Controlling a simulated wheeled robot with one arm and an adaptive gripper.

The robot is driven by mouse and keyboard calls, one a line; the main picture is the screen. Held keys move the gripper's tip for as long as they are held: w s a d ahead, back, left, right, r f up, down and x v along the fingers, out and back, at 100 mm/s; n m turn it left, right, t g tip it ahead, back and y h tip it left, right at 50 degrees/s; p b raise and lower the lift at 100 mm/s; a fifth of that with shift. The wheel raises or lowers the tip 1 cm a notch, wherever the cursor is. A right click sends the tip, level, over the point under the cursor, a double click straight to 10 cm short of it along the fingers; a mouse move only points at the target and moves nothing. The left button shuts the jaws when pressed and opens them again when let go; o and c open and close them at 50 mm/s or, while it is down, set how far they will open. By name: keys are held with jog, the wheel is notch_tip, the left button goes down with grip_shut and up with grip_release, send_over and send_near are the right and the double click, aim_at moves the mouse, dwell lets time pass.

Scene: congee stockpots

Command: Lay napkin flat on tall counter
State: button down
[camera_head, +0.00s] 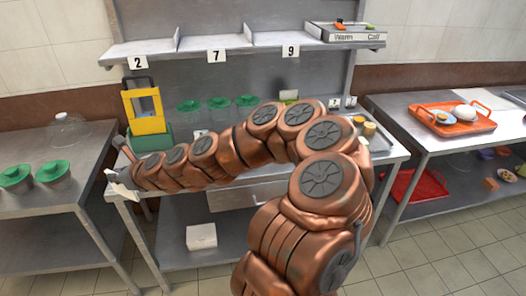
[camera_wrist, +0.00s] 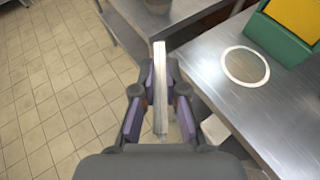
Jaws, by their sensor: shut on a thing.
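My gripper (camera_wrist: 160,82) is shut on a thin white slab, seen edge-on in the wrist view, which looks like the folded napkin (camera_wrist: 160,105). It stands upright between the fingers. In the head view my gripper (camera_head: 122,168) is at the left end of the middle steel counter (camera_head: 225,200), with a white piece by it. In the wrist view my gripper is beside the left edge of that counter (camera_wrist: 225,95), over the floor side. A small white patch (camera_wrist: 214,130) shows at the counter edge; I cannot tell what it is.
A green-and-yellow box (camera_head: 148,120) and a pale ring mark (camera_wrist: 246,65) are on the counter near its left end. Green-lidded pots (camera_head: 52,172) stand on the left table (camera_head: 55,210). A shelf (camera_head: 225,42) hangs above. An orange tray (camera_head: 455,118) is at the right.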

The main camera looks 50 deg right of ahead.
jog(key=w+d+f+n+g+h+b, duration=0.1)
jog(key=d+f+n+h+b, duration=0.1)
jog(key=d, duration=0.9)
jog(key=d+f+n+g+h+b, duration=0.1)
jog(key=d+f+n+g, duration=0.15)
jog(key=d, duration=0.85)
jog(key=s+d+r+n+h+b, duration=0.1)
jog(key=s+d+n+h, duration=0.15)
jog(key=d, duration=0.75)
jog(key=s+d+r+n+h+b, duration=0.1)
jog(key=s+d+n+h+b, duration=0.2)
jog(key=d, duration=0.8)
jog(key=shift+n+y, duration=0.4)
jog(key=shift+y, duration=0.25)
jog(key=shift+w+a+f+b, duration=0.15)
jog(key=shift+f+b, duration=0.7)
jog(key=shift+f, duration=1.7)
jog(key=shift+w+f+b, duration=0.1)
jog(key=shift+f+b, duration=0.7)
jog(key=shift+f, duration=1.75)
jog(key=c, duration=1.4)
grip_release()
jog(key=shift+r, duration=0.15)
jog(key=shift+p+v, duration=0.7)
jog(key=shift+v, duration=3.25)
